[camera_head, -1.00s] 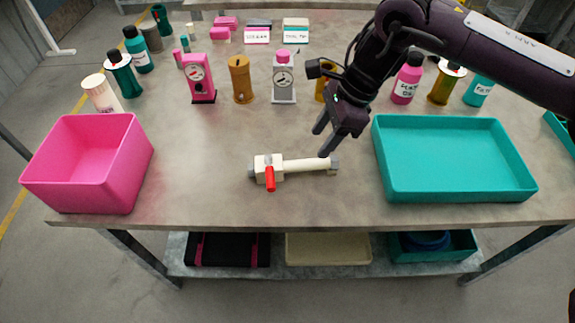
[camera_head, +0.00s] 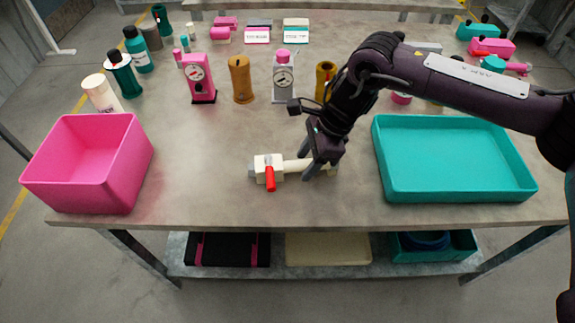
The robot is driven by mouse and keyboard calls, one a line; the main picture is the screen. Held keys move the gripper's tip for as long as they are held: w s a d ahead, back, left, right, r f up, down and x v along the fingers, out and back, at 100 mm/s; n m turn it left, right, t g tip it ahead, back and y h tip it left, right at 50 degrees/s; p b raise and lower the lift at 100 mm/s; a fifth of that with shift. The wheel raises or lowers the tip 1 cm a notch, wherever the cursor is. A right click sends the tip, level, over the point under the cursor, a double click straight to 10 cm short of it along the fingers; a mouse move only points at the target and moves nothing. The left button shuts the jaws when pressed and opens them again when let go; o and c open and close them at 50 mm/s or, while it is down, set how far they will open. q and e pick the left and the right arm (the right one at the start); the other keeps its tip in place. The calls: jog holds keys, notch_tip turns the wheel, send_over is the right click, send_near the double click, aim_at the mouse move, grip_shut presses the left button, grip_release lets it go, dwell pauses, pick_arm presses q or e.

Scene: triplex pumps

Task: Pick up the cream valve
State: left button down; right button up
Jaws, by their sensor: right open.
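The cream valve (camera_head: 270,168) lies on the table near its front edge, with a red handle (camera_head: 270,179) pointing toward me and a cream pipe stretching to the right. My right gripper (camera_head: 305,168) is open, low over the valve's pipe. Its fingers hide part of the pipe, and I cannot tell whether they touch it. My left gripper is not in view.
A pink bin (camera_head: 88,190) stands at the left and a teal tray (camera_head: 455,195) at the right. Bottles, pink and grey gauges (camera_head: 284,78) and brown cylinders (camera_head: 241,80) stand behind the valve. The table (camera_head: 200,150) is bare around the valve.

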jog(key=shift+f, duration=0.25)
dwell(0.3)
jog(key=shift+r, duration=0.1)
grip_shut()
